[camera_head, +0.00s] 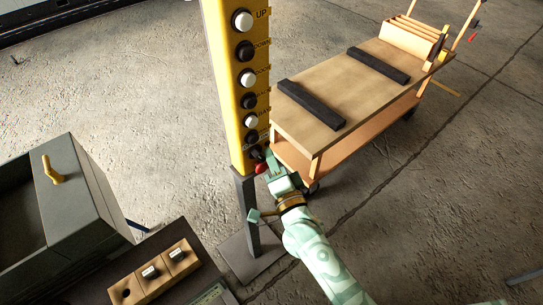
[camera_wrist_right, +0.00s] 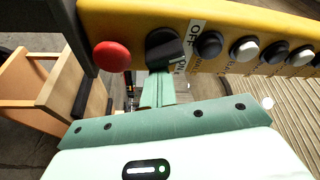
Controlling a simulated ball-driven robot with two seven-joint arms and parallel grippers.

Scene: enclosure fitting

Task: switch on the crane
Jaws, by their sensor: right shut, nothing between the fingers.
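The yellow crane control panel (camera_head: 225,85) stands upright on a grey post, with a column of black and white buttons. At its lower end is a black rotary switch (camera_wrist_right: 165,48), with OFF and ON lettering beside it in the right wrist view. A red button (camera_wrist_right: 111,56) sits next to the switch; it also shows in the head view (camera_head: 261,168). My right gripper (camera_head: 271,161) is shut and empty, its fingertips (camera_wrist_right: 158,82) right at the switch handle. I cannot tell whether they touch it, or which label the handle points to. My left gripper is out of view.
A wooden cart (camera_head: 330,75) with two dark bars stands close behind the panel, to the right. A grey box (camera_head: 85,205) with a yellow handle is at the left. A wooden block (camera_head: 153,272) with metal cylinders is at the lower left. The floor at right is clear.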

